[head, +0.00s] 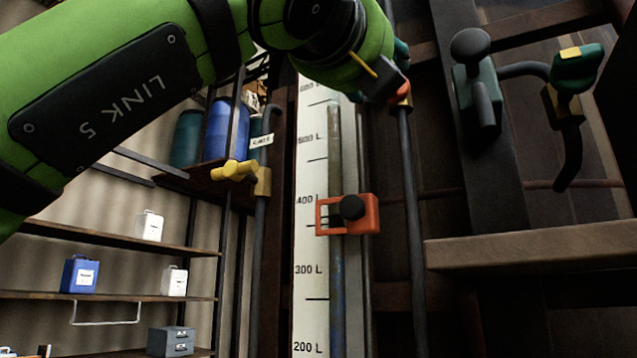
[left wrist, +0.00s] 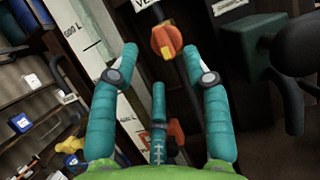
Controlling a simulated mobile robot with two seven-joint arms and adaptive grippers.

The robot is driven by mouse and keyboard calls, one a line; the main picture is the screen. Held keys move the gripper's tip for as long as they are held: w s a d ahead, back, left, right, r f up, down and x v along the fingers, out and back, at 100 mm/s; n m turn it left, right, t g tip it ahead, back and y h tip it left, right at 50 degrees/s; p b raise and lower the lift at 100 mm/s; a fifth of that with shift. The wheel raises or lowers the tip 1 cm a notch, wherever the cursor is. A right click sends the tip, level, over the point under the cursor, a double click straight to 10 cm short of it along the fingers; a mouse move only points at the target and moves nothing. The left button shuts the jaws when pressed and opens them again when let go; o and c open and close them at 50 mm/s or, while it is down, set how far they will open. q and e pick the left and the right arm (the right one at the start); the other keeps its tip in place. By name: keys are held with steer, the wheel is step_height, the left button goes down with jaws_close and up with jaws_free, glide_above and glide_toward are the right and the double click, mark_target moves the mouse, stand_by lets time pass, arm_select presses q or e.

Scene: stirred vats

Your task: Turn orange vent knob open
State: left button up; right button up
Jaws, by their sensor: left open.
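The orange vent knob (left wrist: 167,42) has a yellow mark on its lower part and sits on a dark vertical pipe, under a white label that begins "VE". In the head view only a small orange part of the knob (head: 402,91) shows; my left arm and gripper hide the rest. My left gripper (left wrist: 160,52) is open, its teal fingers spread to either side of the knob, with a third finger below. I cannot tell whether any finger touches it. In the head view the gripper (head: 393,72) is mostly hidden behind my green wrist. My right gripper is not in view.
A litre scale (head: 311,180) with an orange slider (head: 365,214) stands left of the knob's pipe. A yellow valve handle (head: 235,170) is on another pipe. At right are a teal lever (head: 577,68) and a ledge (head: 530,248). Shelves (head: 110,245) hold several containers.

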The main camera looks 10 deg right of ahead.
arm_select(q)
steer(key=v, duration=0.8)
stand_by(0.5)
